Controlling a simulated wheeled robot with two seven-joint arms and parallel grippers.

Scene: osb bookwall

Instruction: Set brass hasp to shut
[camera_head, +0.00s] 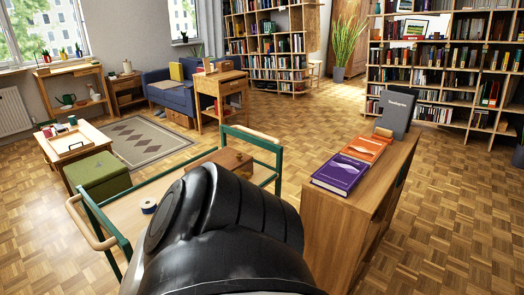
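I cannot make out a brass hasp anywhere in the head view. A brown wooden box (226,160) sits on the green-framed cart (101,219) in front of me, and its lower part is hidden behind a black arm link of mine. I cannot tell whether the box carries a hasp. Neither of my grippers shows.
A wooden cabinet (350,221) at the right bears a purple book (342,174), an orange book (367,148) and an upright grey book (396,112). A tape roll (148,206) lies on the cart. A green ottoman (97,174) stands left. Parquet at right is clear.

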